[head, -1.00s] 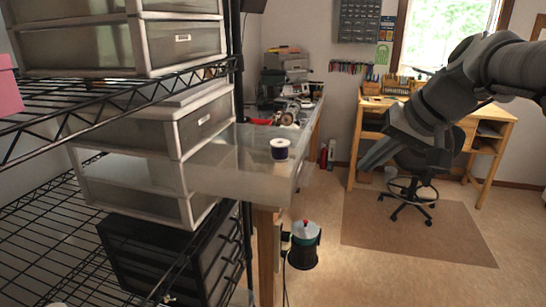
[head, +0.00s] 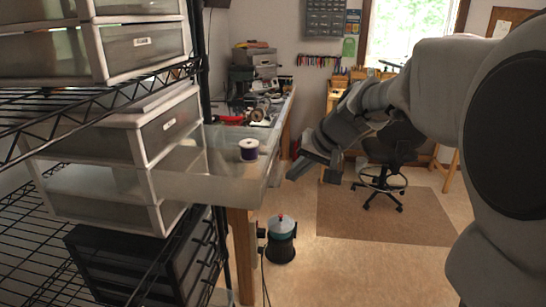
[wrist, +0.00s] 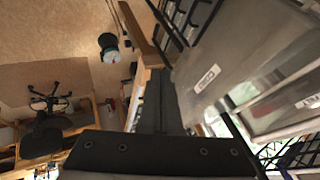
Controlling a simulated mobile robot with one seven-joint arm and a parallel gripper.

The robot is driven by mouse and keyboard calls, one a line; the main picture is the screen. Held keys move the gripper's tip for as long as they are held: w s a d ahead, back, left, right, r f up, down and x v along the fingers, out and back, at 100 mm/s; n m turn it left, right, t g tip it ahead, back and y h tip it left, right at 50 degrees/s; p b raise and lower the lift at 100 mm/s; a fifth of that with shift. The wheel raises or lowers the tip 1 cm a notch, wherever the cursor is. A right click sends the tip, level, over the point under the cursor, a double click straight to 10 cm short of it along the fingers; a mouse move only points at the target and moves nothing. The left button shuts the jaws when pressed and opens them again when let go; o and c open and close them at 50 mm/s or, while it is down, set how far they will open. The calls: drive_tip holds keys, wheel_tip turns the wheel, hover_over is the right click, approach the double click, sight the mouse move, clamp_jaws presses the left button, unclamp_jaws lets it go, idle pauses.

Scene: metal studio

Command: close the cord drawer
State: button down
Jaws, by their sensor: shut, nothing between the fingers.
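The cord drawer (head: 215,191) is a translucent plastic drawer. It is pulled far out to the right from a white-framed drawer unit (head: 150,188) on the wire shelving. A purple spool with a white top (head: 249,150) stands upright in it. My gripper (head: 297,171) is shut and empty, just to the right of the drawer's front end, at about its height in the picture. I cannot tell whether it touches the drawer. In the wrist view, the dark fingers (wrist: 157,95) are beside a translucent, labelled drawer front (wrist: 215,70).
A black drawer unit (head: 140,262) sits below on the wire rack (head: 40,240). A workbench with tools (head: 262,105) stands behind the drawer. An office chair (head: 390,150) stands on a brown mat (head: 400,221).

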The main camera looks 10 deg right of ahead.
drive_tip(key=shift+a, duration=0.25)
drive_tip(key=shift+w, duration=0.1)
